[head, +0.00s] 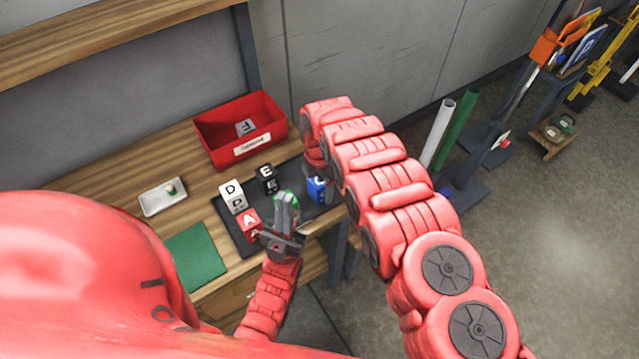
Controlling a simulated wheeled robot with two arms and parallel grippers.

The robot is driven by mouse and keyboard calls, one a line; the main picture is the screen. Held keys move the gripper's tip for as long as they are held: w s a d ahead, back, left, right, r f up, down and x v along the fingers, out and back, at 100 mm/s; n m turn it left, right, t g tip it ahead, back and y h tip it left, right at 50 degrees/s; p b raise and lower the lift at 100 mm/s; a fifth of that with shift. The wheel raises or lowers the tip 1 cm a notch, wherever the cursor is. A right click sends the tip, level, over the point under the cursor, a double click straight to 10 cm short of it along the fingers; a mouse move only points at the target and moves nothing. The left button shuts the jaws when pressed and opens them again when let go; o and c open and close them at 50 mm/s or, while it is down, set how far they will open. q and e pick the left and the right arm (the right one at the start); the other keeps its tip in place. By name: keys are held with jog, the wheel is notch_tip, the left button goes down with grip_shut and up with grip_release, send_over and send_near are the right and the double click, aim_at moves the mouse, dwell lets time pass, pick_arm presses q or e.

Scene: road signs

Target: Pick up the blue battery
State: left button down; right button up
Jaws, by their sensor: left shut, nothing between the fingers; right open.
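A blue lettered cube (317,189) stands at the right end of a dark mat (233,232) on the wooden workbench. It is the only clearly blue item on the bench, and I cannot make out a battery shape. My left gripper (286,199) is shut and empty over the mat, left of the blue cube, in front of a green item that it partly hides. My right arm arches over from the right, and its gripper (327,168) is just above and beside the blue cube. It is open but mostly hidden by the arm, and I cannot tell whether it touches the cube.
A white D cube (232,196), black E cube (267,179) and red A cube (249,225) share the mat. A red bin (212,143) stands behind; a white tray (158,202) with a small item and a green sheet (196,256) lie left. The bench ends right of the blue cube.

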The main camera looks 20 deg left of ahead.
jog(key=shift+f, duration=0.5)
jog(key=shift+r, duration=0.1)
grip_shut()
